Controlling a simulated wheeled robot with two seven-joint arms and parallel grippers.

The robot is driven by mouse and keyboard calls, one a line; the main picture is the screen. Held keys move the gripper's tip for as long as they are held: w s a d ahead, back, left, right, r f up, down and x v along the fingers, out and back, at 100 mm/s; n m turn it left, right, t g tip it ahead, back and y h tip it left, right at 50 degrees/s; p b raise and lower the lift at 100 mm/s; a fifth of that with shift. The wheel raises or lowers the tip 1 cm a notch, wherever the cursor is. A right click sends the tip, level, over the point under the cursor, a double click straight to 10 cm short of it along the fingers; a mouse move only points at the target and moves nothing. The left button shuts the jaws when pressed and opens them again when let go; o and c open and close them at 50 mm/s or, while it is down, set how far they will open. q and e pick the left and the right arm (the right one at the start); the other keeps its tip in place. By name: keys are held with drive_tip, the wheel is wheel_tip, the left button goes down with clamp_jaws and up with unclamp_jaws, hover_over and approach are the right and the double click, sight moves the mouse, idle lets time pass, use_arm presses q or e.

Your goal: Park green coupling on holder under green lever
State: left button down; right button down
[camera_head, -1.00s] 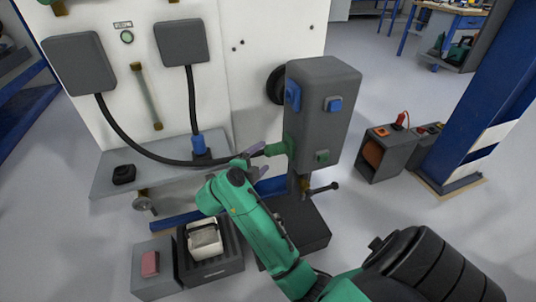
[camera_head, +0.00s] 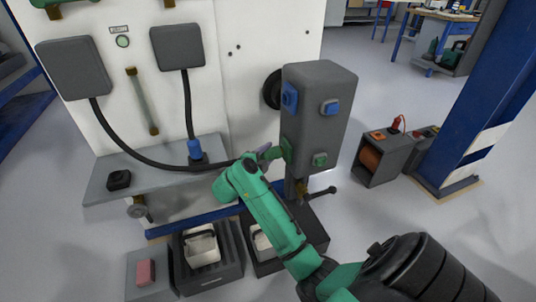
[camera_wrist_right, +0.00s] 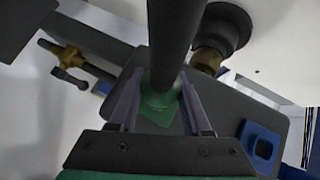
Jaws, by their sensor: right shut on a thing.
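My right gripper (camera_head: 266,154) is at the left side of the grey box (camera_head: 318,110). It is shut on the green coupling (camera_wrist_right: 162,92) at the end of a black hose (camera_wrist_right: 174,40). In the right wrist view, the fingers (camera_wrist_right: 161,108) flank the coupling, against a square green plate on the box. The coupling appears to be still at this port; a small gap cannot be ruled out. A small black block (camera_head: 119,180) sits at the shelf's left. No green lever is clearly identifiable. My left gripper is not in view.
Blue (camera_head: 290,97) and green fittings are on the grey box. A black handle (camera_head: 322,192) sticks out low at its right. Open bins (camera_head: 205,265) stand on the floor below the shelf. A blue post (camera_head: 480,95) stands at the right.

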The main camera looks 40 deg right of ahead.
drive_tip(key=shift+w+a+p, duration=0.1)
drive_tip(key=shift+w+a, duration=0.15)
drive_tip(key=shift+a, duration=0.5)
drive_tip(key=shift+w+a+p, duration=0.15)
drive_tip(key=shift+w+a, duration=0.15)
drive_tip(key=shift+a, duration=0.45)
drive_tip(key=shift+w+a+p, duration=0.1)
drive_tip(key=shift+w+a, duration=0.15)
drive_tip(key=shift+a, duration=0.5)
